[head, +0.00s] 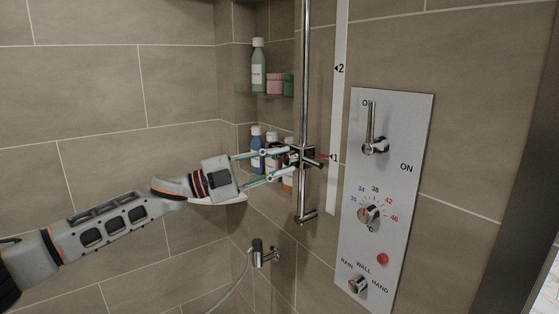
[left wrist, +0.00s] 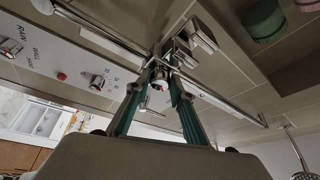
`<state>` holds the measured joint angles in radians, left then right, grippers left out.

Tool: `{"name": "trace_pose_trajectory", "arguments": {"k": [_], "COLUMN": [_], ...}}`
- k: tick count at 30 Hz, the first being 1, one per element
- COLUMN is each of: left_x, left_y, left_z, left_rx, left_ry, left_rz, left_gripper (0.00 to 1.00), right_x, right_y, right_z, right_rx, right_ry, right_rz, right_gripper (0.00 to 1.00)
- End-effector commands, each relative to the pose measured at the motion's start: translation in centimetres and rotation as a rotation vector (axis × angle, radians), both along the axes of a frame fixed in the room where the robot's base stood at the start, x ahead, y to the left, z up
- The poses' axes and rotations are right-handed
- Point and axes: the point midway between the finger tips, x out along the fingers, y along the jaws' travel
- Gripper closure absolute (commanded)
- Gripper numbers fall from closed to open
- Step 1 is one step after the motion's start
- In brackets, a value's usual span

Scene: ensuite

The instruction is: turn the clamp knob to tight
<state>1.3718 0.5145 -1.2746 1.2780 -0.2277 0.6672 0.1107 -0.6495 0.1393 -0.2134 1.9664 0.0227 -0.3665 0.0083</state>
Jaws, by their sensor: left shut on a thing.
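The clamp (head: 311,155) sits on the vertical chrome rail (head: 304,90). The knob's turn position is too small to read. My right gripper is not in view.
A control panel (head: 400,190) with a lever, a temperature dial, a red button and a selector knob is on the wall at right. Bottles (head: 258,65) and jars stand on corner shelves behind the gripper. A hose holder (head: 264,253) is below.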

Motion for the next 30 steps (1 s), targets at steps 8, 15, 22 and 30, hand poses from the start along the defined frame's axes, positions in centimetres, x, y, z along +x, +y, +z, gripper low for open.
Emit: {"name": "trace_pose_trajectory", "arguments": {"k": [8, 15, 22, 30], "left_x": [0.03, 0.02, 0.01, 0.01], "left_y": [0.01, -0.01, -0.03, -0.03], "left_z": [0.30, 0.29, 0.27, 0.26], "left_rx": [0.096, 0.135, 0.145, 0.145], "left_ry": [-0.134, -0.187, -0.201, -0.201], "left_rz": [-0.001, -0.002, -0.002, -0.002], "left_gripper": [0.99, 0.99, 0.99, 0.99], "right_x": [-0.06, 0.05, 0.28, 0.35], "right_y": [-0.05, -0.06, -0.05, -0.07], "right_z": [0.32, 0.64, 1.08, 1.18], "right_rx": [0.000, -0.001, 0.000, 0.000], "right_ry": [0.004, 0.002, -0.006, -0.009], "right_rz": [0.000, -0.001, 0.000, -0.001], "right_gripper": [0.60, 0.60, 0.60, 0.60]}}
